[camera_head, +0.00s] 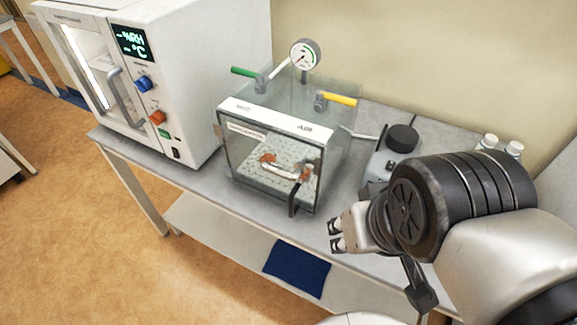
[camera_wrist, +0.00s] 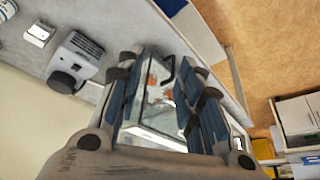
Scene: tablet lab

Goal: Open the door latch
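A clear-walled chamber (camera_head: 267,122) with a white top edge stands on the bench. Its front door (camera_head: 258,170) appears closed. A black latch handle (camera_head: 293,198) hangs down at the door's right edge; it also shows in the wrist view (camera_wrist: 168,71). My gripper (camera_head: 334,236) is to the right of and in front of the handle, apart from it. In the wrist view, my gripper (camera_wrist: 160,68) has its fingers spread with nothing held, and the handle shows between them. My fingers hide parts of the chamber in that view.
A white oven-like cabinet (camera_head: 205,75) stands left of the chamber. A pressure gauge (camera_head: 305,53) and green and yellow valve levers top the chamber. A device with a black knob (camera_head: 401,138) stands to its right. A blue mat (camera_head: 297,268) lies on the lower shelf.

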